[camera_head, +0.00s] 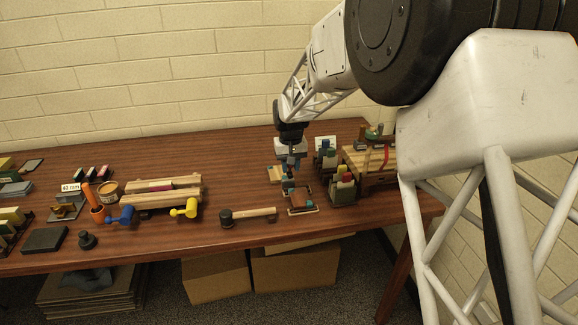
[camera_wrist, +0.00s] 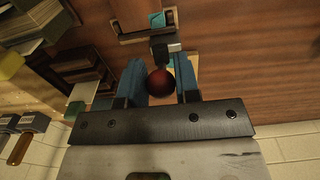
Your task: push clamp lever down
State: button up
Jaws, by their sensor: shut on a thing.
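My gripper (camera_head: 289,180) points down over the right part of the table. In the wrist view its two blue fingers (camera_wrist: 160,74) stand on either side of a dark red ball knob (camera_wrist: 160,83) and are shut on it. The knob appears to be the end of the clamp lever; a small dark and grey block (camera_wrist: 166,47) shows just beyond it. A small wooden frame with a brown panel (camera_head: 303,198) lies below and right of my gripper in the head view. The gripper hides most of the lever there, so its angle cannot be told.
A wooden mallet (camera_head: 250,215) lies left of the frame. A rack with coloured pieces (camera_head: 343,188) and a wooden box (camera_head: 373,165) stand close on the right. Farther left are a wooden press with blue and yellow handles (camera_head: 160,193) and an orange cylinder (camera_head: 93,205).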

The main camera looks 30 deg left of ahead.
jog(key=shift+s+d+f, duration=0.25)
jog(key=shift+s+d+f, duration=0.15)
jog(key=shift+s+d, duration=0.1)
jog(key=shift+d, duration=0.05)
dwell(0.6)
jog(key=shift+s+d+f, duration=0.25)
jog(key=shift+s+f, duration=0.05)
jog(key=o, duration=0.5)
jog(key=shift+w+a+r, duration=0.25)
jog(key=shift+w+r, duration=0.05)
jog(key=shift+r, duration=0.05)
